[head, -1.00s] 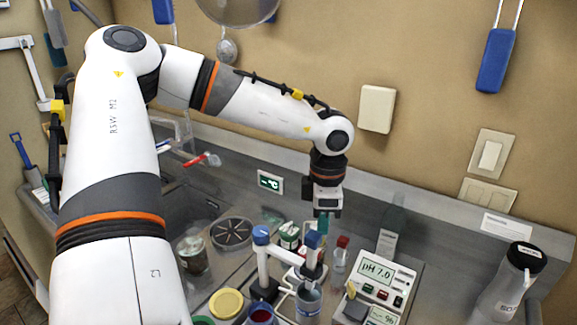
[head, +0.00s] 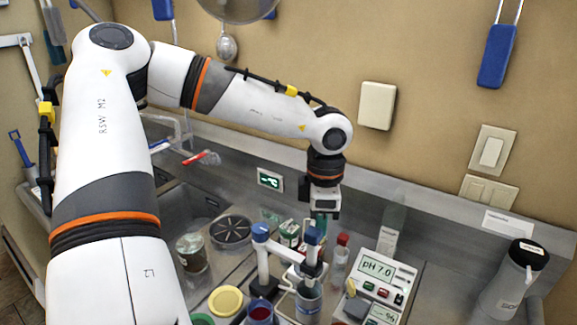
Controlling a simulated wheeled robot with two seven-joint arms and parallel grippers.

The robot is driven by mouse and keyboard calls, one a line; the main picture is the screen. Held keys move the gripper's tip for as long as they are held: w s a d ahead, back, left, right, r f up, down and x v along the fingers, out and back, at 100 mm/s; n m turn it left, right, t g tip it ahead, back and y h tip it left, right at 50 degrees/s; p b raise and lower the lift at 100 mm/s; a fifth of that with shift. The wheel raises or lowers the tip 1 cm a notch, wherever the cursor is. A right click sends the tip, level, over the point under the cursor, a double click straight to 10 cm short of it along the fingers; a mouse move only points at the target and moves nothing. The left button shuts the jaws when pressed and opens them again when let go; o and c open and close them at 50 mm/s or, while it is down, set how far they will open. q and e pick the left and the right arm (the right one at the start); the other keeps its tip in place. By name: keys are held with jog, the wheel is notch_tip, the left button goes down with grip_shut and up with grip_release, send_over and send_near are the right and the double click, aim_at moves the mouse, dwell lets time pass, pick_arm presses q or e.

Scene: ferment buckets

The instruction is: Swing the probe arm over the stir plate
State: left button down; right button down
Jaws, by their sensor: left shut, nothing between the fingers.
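The probe arm (head: 282,251) reaches right from a grey upright post with a blue cap (head: 260,232). At its right end a blue-topped probe (head: 313,237) stands over a clear vessel (head: 308,303), with its tip apparently inside. I cannot pick out the stir plate with certainty; a white surface (head: 296,274) shows partly behind the probe arm. My left gripper (head: 321,217) points down, shut, just behind and above the blue probe top. Its fingertips are small and partly hidden there, and I cannot tell if they touch anything. My right gripper is not in view.
A pH meter (head: 378,268) stands right of the probe, with a red-capped bottle (head: 341,258) between. A grey bottle (head: 509,281) stands far right.

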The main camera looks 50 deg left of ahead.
aim_at(308, 239)
pick_arm(q)
jog(key=shift+s+d, duration=0.4)
jog(key=shift+s, duration=0.35)
jog(key=shift+b, duration=0.3)
jog(key=shift+s+d+f+b, duration=0.15)
jog(key=shift+s+b, duration=0.2)
jog(key=shift+s, duration=0.25)
jog(key=shift+s+d, duration=0.25)
jog(key=shift+s, duration=0.75)
jog(key=shift+b, duration=0.3)
jog(key=shift+s+b, duration=0.4)
jog(key=shift+s, duration=1.25)
